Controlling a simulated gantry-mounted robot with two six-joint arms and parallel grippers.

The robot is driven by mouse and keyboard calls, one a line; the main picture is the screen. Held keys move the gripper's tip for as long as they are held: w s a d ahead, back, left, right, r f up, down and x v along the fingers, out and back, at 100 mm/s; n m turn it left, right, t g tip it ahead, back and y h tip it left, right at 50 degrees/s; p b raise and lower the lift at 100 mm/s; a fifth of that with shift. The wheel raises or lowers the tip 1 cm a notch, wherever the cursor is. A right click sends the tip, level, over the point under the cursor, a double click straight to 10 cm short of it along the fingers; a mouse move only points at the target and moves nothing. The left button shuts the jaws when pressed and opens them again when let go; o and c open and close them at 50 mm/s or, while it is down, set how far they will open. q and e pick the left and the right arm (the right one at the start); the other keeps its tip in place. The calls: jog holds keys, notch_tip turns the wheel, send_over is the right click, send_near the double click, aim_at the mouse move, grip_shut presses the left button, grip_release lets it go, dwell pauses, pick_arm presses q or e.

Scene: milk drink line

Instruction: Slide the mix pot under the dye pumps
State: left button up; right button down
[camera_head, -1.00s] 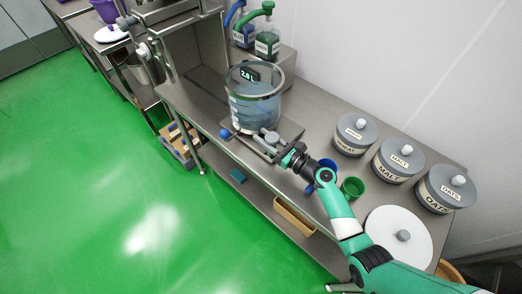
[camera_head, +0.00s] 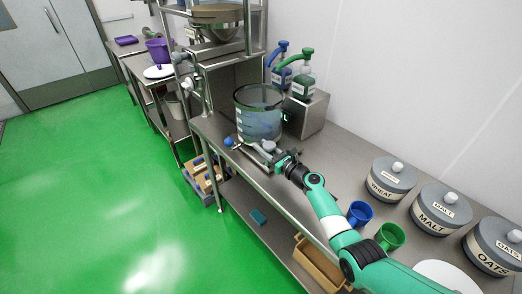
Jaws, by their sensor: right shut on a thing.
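The mix pot (camera_head: 258,118) is a large clear vessel with bluish liquid, upright on the steel bench. The blue dye pump (camera_head: 281,72) and green dye pump (camera_head: 302,86) stand on a steel box behind it and to its right. The pot is in front of the pumps, not visibly beneath their spouts. My left gripper is not in view.
Blue cup (camera_head: 360,213) and green cup (camera_head: 390,236) stand beside my right arm. Wheat (camera_head: 391,180), malt (camera_head: 440,208) and oats (camera_head: 495,246) canisters line the wall side. A steel frame (camera_head: 225,75) stands left of the pot. Bench between the pumps and canisters is clear.

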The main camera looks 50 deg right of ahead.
aim_at(272, 152)
jog(key=c, duration=0.6)
grip_release()
jog(key=shift+s, duration=0.1)
jog(key=shift+s+r+p, duration=0.1)
jog(key=shift+s+p, duration=0.2)
jog(key=shift+p, duration=0.1)
jog(key=s+p, duration=0.1)
jog(key=s, duration=0.1)
jog(key=s+a+p, duration=0.1)
jog(key=s+p, duration=0.1)
jog(key=s, duration=0.1)
jog(key=shift+a+r+p, duration=0.1)
jog(key=shift+r+p, duration=0.1)
jog(key=shift+p, duration=0.1)
jog(key=s, duration=0.1)
jog(key=s+p, duration=0.1)
jog(key=s, duration=0.1)
jog(key=s+a, duration=0.1)
jog(key=s, duration=0.1)
jog(key=shift+f, duration=0.25)
jog(key=shift+s+a, duration=0.1)
jog(key=shift+s, duration=0.3)
jog(key=shift+f, duration=0.1)
